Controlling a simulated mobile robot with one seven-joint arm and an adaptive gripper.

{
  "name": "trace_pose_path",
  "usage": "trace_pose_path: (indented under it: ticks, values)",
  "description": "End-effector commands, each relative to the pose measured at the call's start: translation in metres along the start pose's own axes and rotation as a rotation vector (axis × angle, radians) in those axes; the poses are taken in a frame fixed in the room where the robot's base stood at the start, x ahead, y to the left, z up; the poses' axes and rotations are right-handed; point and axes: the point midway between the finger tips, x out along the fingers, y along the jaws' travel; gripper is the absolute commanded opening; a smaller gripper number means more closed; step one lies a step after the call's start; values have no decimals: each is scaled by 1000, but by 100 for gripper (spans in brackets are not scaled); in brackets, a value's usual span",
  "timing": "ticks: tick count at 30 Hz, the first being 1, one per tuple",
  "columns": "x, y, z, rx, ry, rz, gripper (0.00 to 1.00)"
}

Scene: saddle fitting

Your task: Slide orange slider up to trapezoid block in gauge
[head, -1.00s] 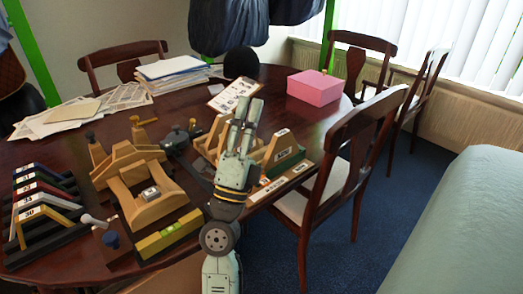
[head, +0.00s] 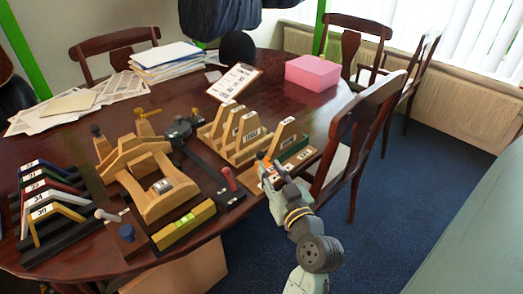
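The gauge (head: 303,157) is a board with a green strip and white labels at the right edge of the table. A light wooden trapezoid block (head: 285,133) stands upright in it. A small orange part, which looks like the orange slider (head: 262,155), shows at the gauge's near left end, right by my fingertips. My gripper (head: 268,168) reaches down over this end of the gauge, to the near left of the block. The gripper partly hides the slider and the board. I cannot tell whether the fingers touch the slider or how far they are apart.
Left of the gauge stands a rack with several wooden blocks (head: 238,137). A wooden saddle frame (head: 150,190), a spirit level (head: 183,226) and a rack of coloured angles (head: 45,205) fill the left. A chair (head: 360,135) stands close on the right.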

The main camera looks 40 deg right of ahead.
Motion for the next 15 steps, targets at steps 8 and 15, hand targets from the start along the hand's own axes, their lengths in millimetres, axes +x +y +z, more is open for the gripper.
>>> trace_pose_path:
  ticks: [8, 15]
  values:
    - [53, -1, -4, 3, 3, -3, 25]
    - [73, 0, -2, 2, 2, -1, 25]
